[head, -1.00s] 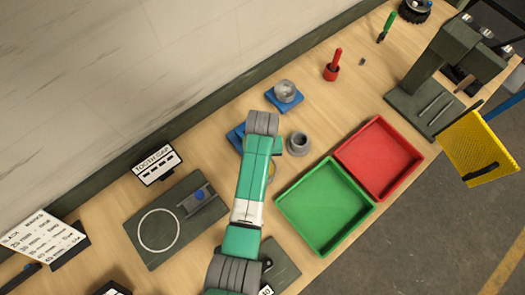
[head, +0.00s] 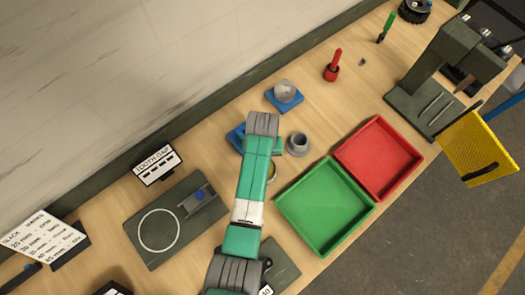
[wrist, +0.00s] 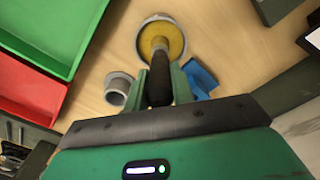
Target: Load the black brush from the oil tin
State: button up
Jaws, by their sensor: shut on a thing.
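My gripper (wrist: 160,92) is shut on the black handle of the brush (wrist: 159,78) in the wrist view. The brush points away from me, and its far end is over or in the oil tin (wrist: 177,40). The tin is round with a pale grey rim and yellow oil inside. I cannot tell how deep the bristles reach. In the head view the tin (head: 272,170) shows partly beside my green arm, which hides the brush and my fingers.
A grey cup (head: 298,144) stands close to the tin. Blue blocks (wrist: 200,79) lie on its other side. The green tray (head: 325,208) and red tray (head: 379,158) stand to the right. A plate with a white ring (head: 159,232) lies left of my arm.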

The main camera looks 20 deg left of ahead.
jog(key=shift+f, duration=0.1)
dwell(0.3)
notch_tip(320, 180, up, 7)
jog(key=p, duration=0.7)
dwell(0.6)
